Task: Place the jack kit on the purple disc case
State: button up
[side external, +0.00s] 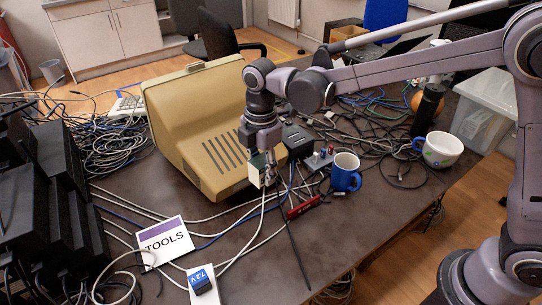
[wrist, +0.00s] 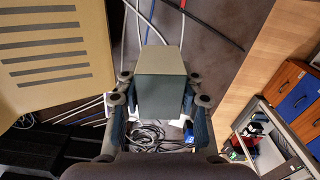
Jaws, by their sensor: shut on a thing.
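My gripper (side external: 262,158) is shut on a small pale box, the jack kit (side external: 256,176), and holds it in front of the beige monitor. In the wrist view the jack kit (wrist: 160,70) shows as a grey-beige block between the two fingers of my gripper (wrist: 160,99). The purple disc case (side external: 163,240) lies flat near the table's front left. It is white with a purple band and the word TOOLS. The gripper is above the table, up and to the right of the case, apart from it.
The beige monitor (side external: 195,120) stands behind the gripper. Black equipment (side external: 55,190) stands at the left. A blue mug (side external: 345,173) and a white cup (side external: 440,150) stand at the right. Cables cross the table.

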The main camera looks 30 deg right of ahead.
jog(key=w+a, duration=0.4)
jog(key=a, duration=0.4)
jog(key=m, duration=0.1)
send_over(176, 245)
notch_tip(176, 245, down, 5)
notch_tip(176, 245, down, 11)
jog(key=shift+r, duration=0.15)
jog(key=o, duration=1.2)
jog(key=shift+o, duration=0.2)
